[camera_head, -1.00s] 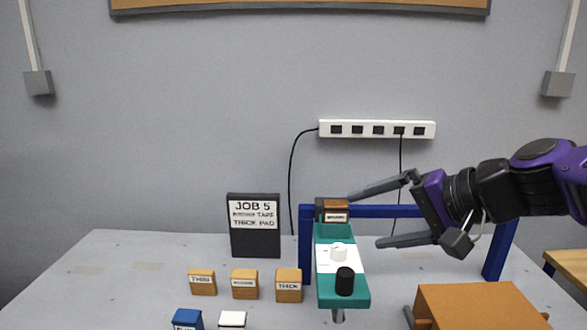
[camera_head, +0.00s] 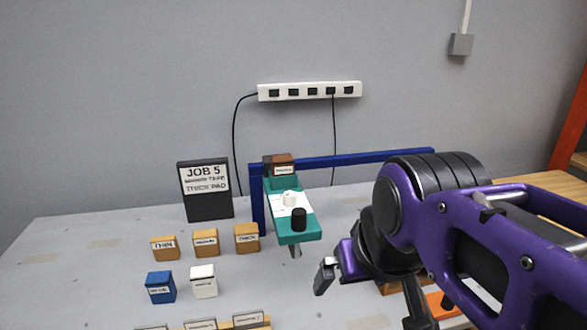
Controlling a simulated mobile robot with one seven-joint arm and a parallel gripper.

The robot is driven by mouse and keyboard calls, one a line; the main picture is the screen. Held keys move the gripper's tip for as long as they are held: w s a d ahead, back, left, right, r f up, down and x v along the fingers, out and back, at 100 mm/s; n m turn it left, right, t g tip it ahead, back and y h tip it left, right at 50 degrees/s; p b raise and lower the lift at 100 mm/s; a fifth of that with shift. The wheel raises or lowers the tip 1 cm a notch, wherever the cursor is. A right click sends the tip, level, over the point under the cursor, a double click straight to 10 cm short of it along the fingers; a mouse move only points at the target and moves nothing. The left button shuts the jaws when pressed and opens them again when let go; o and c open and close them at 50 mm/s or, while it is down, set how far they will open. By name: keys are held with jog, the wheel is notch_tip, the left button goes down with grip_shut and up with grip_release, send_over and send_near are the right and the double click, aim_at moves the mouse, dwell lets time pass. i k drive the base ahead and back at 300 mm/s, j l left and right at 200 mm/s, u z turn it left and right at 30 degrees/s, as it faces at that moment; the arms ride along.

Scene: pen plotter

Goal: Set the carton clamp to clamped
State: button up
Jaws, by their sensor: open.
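My purple and black arm reaches in from the right, and my gripper (camera_head: 371,292) hangs low over the right part of the table. Its fingers are spread apart, with nothing seen between them. A small brown edge, apparently of the carton (camera_head: 394,288), shows behind the gripper; most of it is hidden by my arm. An orange piece (camera_head: 442,304) shows beneath the arm; I cannot tell if it belongs to the carton clamp. The clamp itself cannot be made out, nor its setting.
A teal plotter arm (camera_head: 297,236) with white and black knobs stands left of my gripper, before a blue frame (camera_head: 340,160). Labelled orange blocks (camera_head: 205,243), a blue block (camera_head: 160,288) and a white block (camera_head: 203,281) stand at left. A dark job sign (camera_head: 205,205) stands behind.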

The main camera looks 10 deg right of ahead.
aim_at(441, 308)
jog(key=z, duration=1.35)
